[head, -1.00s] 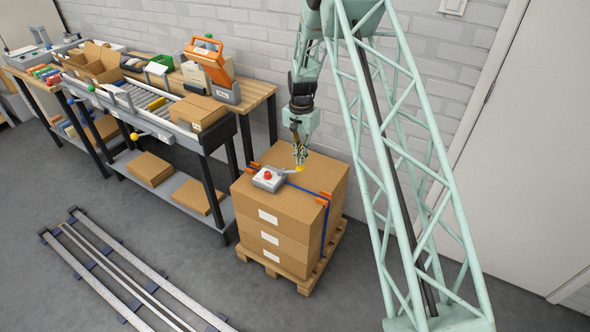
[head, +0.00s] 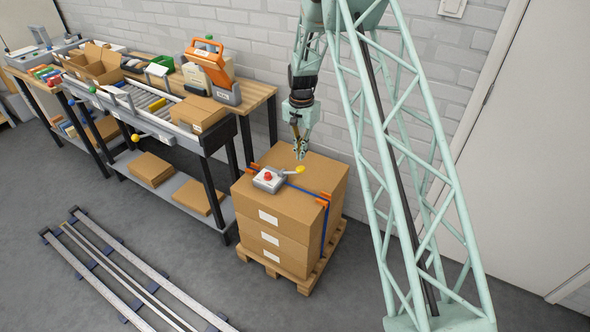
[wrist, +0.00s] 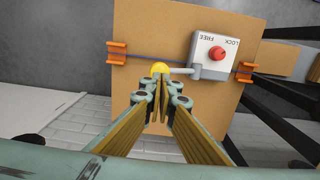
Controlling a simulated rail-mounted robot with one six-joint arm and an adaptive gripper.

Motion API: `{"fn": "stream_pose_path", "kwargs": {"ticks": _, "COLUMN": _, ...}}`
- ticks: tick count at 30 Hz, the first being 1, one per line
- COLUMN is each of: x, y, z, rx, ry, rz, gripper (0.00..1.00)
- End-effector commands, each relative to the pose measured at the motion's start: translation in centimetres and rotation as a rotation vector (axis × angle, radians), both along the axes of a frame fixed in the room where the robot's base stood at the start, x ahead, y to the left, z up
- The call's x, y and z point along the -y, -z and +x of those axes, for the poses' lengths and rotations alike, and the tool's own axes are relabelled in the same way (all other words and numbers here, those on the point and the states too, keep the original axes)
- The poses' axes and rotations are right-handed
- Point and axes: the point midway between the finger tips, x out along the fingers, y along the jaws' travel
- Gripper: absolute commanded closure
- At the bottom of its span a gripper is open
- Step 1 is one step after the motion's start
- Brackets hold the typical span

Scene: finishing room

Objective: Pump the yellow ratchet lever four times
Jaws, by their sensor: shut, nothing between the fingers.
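The ratchet lever is a grey bar with a yellow knob (head: 299,169) at its end, on top of the carton stack. It reaches out from a light grey ratchet box (head: 269,180) with a red button. In the wrist view the yellow knob (wrist: 160,69) shows just beyond my fingertips, and the box (wrist: 214,55) is marked FREE and LOCK. My gripper (head: 300,157) is shut and empty, pointing down close above the knob. The fingertips (wrist: 162,92) partly overlap the knob in the wrist view, so I cannot tell if they touch it.
A blue strap (head: 307,188) with orange corner guards (head: 322,200) runs over the carton stack (head: 272,236) on a wooden pallet (head: 300,281). Floor rails (head: 140,285) lie in front.

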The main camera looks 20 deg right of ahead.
Motion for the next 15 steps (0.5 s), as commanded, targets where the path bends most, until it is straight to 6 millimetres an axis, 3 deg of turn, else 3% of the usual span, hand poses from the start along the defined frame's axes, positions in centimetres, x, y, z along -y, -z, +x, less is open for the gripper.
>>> {"fn": "stream_pose_path", "kwargs": {"ticks": 7, "x": 0.0, "y": -1.5, "z": 0.0, "rx": 0.000, "ry": 0.000, "rz": 0.000, "gripper": 1.00}}
{"fn": "stream_pose_path", "kwargs": {"ticks": 15, "x": 0.0, "y": -1.8, "z": 0.0, "rx": 0.000, "ry": 0.000, "rz": 0.000, "gripper": 1.00}}
